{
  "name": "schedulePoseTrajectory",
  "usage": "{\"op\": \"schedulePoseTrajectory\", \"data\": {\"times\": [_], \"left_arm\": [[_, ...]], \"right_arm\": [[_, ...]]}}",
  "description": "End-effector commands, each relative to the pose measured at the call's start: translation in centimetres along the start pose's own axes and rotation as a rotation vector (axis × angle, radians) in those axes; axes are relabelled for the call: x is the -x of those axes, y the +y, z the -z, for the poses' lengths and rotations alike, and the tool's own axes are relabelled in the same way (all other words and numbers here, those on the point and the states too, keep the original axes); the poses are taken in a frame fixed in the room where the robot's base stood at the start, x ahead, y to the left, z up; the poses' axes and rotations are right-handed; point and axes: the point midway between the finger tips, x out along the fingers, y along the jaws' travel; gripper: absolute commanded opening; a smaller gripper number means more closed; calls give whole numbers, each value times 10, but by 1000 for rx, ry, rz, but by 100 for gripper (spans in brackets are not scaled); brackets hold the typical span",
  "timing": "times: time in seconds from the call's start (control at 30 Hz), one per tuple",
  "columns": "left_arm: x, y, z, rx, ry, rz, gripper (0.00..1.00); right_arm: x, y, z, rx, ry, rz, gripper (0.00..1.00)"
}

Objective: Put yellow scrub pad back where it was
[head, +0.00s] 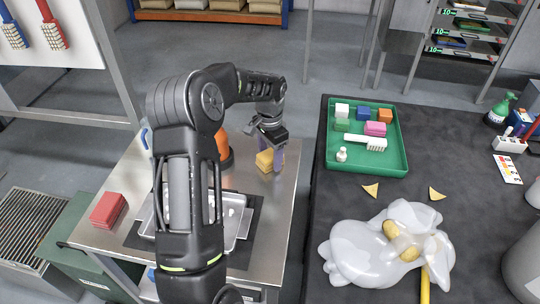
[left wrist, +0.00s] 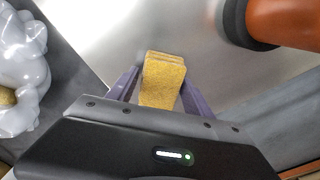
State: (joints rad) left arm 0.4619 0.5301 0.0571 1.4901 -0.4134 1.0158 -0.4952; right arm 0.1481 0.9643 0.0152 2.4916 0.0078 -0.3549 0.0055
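The yellow scrub pad (head: 264,160) is at the right part of the metal table (head: 284,192), below my left gripper (head: 270,160). In the left wrist view the pad (left wrist: 163,80) looks like a small stack of layers. I cannot tell whether the pad touches the tabletop. My right gripper is not in view.
A red block stack (head: 108,210) lies on the table's left. A metal tray (head: 240,215) is partly behind my arm. An orange and black object (head: 223,148) stands left of the pad. The dark table holds a green tray (head: 385,165) and a glossy white bag (head: 360,255).

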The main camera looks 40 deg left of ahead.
Motion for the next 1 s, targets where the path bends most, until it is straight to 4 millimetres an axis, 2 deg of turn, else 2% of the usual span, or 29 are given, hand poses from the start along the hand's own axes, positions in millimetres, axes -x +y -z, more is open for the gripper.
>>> {"op": "schedulePoseTrajectory", "data": {"times": [0.13, 0.37, 0.53, 0.67, 1.0], "left_arm": [[0, 0, 0, 0, 0, 0, 71], [1, 0, 0, 0, 0, 0, 71], [12, 0, 0, 0, 1, 1, 71], [32, -1, 0, 0, 2, 2, 71], [101, 0, 0, 0, 2, 1, 71]], "right_arm": [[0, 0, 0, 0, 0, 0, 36], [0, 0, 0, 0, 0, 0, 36], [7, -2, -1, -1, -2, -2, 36], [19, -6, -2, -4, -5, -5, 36], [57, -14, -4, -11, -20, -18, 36]]}}
